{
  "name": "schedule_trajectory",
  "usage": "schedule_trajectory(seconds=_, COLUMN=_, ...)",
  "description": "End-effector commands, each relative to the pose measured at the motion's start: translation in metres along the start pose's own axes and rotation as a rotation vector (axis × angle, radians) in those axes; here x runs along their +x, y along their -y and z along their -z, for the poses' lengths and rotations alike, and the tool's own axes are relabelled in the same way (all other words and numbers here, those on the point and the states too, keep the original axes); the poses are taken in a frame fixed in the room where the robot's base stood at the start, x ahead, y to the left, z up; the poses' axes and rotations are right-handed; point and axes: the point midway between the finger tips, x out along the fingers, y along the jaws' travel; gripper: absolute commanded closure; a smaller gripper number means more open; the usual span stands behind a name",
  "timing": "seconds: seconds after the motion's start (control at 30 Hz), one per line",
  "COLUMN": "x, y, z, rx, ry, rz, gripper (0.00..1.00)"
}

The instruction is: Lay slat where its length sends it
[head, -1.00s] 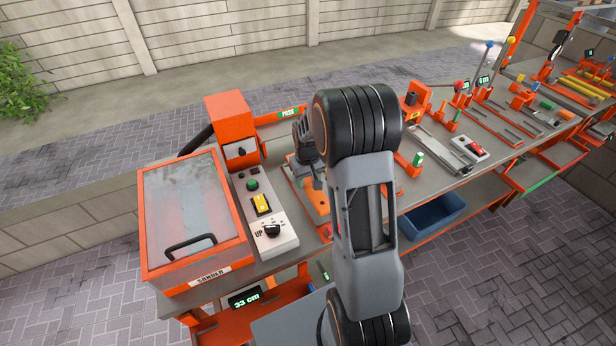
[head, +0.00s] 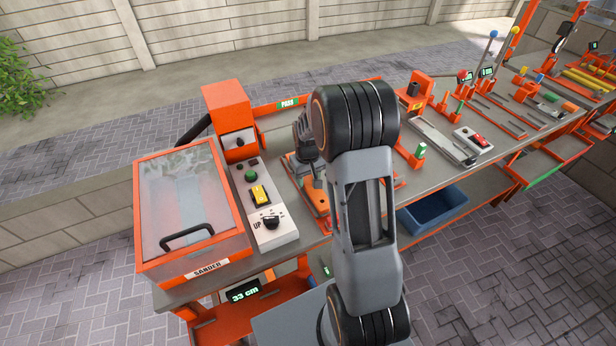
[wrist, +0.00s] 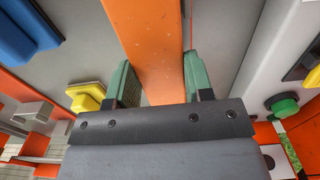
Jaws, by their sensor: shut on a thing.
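An orange slat (wrist: 156,40) runs between the green finger pads of my gripper (wrist: 160,80) in the wrist view, and the gripper is shut on it. In the head view my gripper (head: 310,168) is over the bench just right of the sander's control panel, partly behind my arm. An orange piece, likely the slat (head: 317,198), shows just below it; its far parts are hidden by my arm. A display (head: 244,291) below the bench edge reads 33 cm.
The sander box (head: 190,210) has its clear lid down, with a control panel (head: 265,205) beside it. A green PASS sign (head: 287,104) is behind. A blue bin (head: 433,209) sits below the bench. Posts, levers and a red switch (head: 476,141) fill the bench's right side.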

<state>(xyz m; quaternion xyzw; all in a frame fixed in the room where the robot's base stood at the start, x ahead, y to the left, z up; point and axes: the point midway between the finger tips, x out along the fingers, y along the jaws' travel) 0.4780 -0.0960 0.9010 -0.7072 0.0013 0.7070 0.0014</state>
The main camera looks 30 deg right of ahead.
Motion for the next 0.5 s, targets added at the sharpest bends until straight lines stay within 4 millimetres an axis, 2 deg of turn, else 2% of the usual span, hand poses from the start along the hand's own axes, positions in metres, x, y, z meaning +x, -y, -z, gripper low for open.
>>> schedule_trajectory(seconds=0.5, x=0.0108, y=0.0000, z=0.0001, rx=0.000, ry=0.000, rz=0.000, gripper=0.87)
